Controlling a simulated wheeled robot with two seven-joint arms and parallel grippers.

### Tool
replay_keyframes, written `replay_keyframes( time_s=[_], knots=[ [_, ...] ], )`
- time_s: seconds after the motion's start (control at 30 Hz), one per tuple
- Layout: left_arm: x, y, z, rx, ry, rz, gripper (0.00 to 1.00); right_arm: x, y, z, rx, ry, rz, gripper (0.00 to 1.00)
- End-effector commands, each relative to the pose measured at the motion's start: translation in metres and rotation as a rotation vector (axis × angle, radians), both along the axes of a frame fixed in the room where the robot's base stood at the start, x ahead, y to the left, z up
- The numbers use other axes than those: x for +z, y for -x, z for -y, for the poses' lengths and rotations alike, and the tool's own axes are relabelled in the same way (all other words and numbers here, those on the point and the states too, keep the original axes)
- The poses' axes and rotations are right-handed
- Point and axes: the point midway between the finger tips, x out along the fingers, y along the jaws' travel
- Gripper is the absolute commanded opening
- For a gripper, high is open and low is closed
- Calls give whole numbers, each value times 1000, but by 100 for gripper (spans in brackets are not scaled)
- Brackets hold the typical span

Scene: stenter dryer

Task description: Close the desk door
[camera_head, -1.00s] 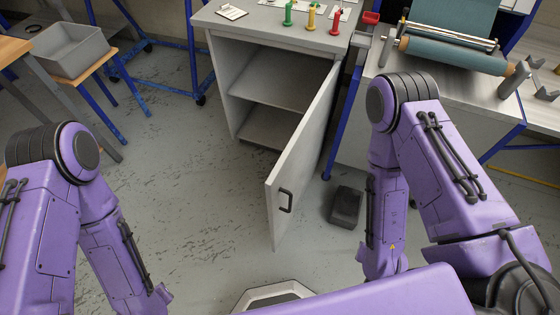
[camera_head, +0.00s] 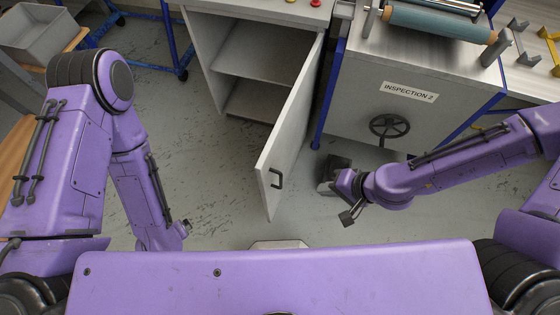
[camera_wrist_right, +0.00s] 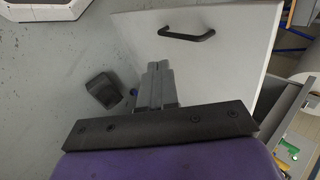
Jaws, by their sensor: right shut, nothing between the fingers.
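The grey desk cabinet (camera_head: 204,60) stands at the back centre with its interior shelf showing. Its door (camera_head: 297,120) hangs wide open toward me, with a black handle (camera_head: 277,178) near its free edge. My right gripper (camera_head: 347,217) is shut and empty, to the right of the door and apart from it in the head view. In the right wrist view the shut fingers (camera_wrist_right: 158,72) point toward the door panel (camera_wrist_right: 225,65), with the handle (camera_wrist_right: 187,36) beyond them. My left gripper (camera_head: 186,225) is low at the left, small, and its jaw state is unclear.
An inspection machine (camera_head: 430,110) with a handwheel (camera_head: 390,126) stands right of the door. A dark block-like object (camera_head: 334,168) lies on the floor behind my right gripper; it also shows in the wrist view (camera_wrist_right: 102,88). Floor left of the door is clear.

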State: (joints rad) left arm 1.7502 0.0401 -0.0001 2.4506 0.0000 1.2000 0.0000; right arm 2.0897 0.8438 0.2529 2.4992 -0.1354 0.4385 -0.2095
Motion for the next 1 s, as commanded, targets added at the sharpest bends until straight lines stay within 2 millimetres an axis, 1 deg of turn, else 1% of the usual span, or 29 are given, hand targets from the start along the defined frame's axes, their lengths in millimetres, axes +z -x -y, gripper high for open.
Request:
replay_keyframes(
  time_s=[0.03, 0.1, 0.17, 0.23, 0.37, 0.43, 0.7, 0.83, 1.0],
  knots=[
    [8, 0, 0, 0, 0, 0, 100, 26, -11, -8, 16, -64, 43, 0],
    [9, 0, 0, 0, 0, 0, 100, 46, -20, -17, 51, -122, 91, 0],
    [7, 0, 0, 0, 0, 0, 100, 52, -23, -21, 68, -147, 112, 0],
    [-1, 0, 0, 0, 0, 0, 100, 49, -26, -25, 77, -156, 122, 0],
    [-28, 0, 0, 0, 0, 0, 100, 27, -30, -39, 82, -154, 120, 0],
    [-25, 0, 0, 0, 0, 0, 100, 22, -34, -49, 80, -152, 115, 0],
    [-31, 0, 0, 0, 0, 0, 100, -15, -51, -89, 78, -153, 114, 0],
    [-22, 0, 0, 0, 0, 0, 100, -11, -60, -110, 79, -154, 117, 0],
    [-19, 0, 0, 0, 0, 0, 100, -12, -68, -123, 75, -153, 116, 0]
  ],
)
